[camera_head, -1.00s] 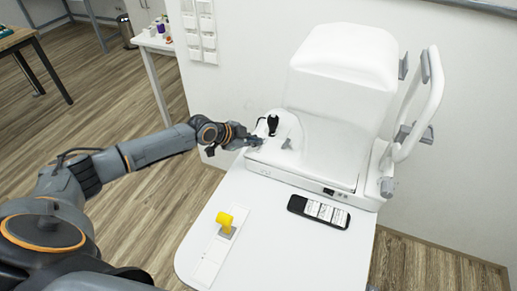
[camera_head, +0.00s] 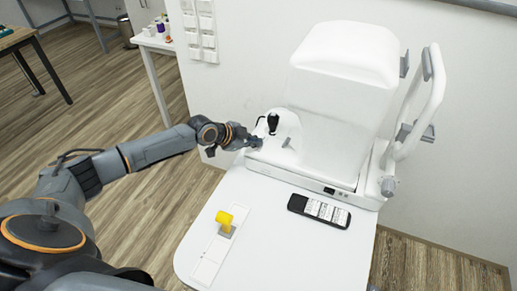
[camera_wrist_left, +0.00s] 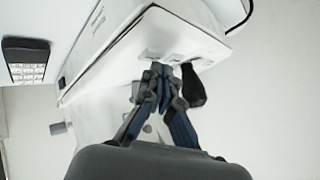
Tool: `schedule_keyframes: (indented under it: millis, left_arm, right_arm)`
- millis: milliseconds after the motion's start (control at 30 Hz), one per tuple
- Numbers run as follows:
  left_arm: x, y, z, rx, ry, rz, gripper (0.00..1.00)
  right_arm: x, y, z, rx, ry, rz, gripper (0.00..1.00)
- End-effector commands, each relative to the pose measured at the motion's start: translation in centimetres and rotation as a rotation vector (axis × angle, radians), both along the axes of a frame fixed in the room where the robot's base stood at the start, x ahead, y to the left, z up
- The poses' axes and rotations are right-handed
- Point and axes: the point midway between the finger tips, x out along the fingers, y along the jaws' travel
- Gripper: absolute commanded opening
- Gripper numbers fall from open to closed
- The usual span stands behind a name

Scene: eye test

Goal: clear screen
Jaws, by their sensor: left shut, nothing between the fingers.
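The white eye test machine (camera_head: 345,75) stands at the back of the white table, against the wall. A black joystick (camera_head: 272,124) rises from its left end; a dark knob, likely the same part, shows in the left wrist view (camera_wrist_left: 193,86). My left gripper (camera_head: 256,143) is shut and empty at the machine's left end, beside the joystick. Its fingertips (camera_wrist_left: 171,70) are close to small buttons; contact cannot be told.
A yellow part (camera_head: 225,222) stands on a pale strip on the front left of the table (camera_head: 285,260). A white curved headrest frame (camera_head: 425,105) is at the machine's right. Open floor lies left of the table.

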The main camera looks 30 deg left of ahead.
Motion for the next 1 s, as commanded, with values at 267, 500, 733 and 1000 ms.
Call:
schedule_keyframes:
  millis: [267, 500, 733, 1000]
  left_arm:
    - [0.01, -0.04, -0.08, -0.001, -0.001, 0.000, 0.00]
    - [0.01, -0.06, -0.25, -0.001, -0.001, 0.000, 0.00]
    - [0.00, -0.09, -0.55, -0.001, -0.001, 0.000, 0.00]
    - [0.00, -0.14, -0.88, -0.001, 0.001, 0.000, 0.00]
  right_arm:
    - [0.02, -0.07, -0.09, -0.001, 0.000, -0.001, 0.00]
    - [0.02, -0.22, -0.24, -0.003, 0.000, 0.000, 0.00]
    - [0.01, -0.31, -0.50, -0.004, 0.000, 0.000, 0.00]
    - [0.00, -0.31, -0.81, -0.004, 0.000, 0.000, 0.00]
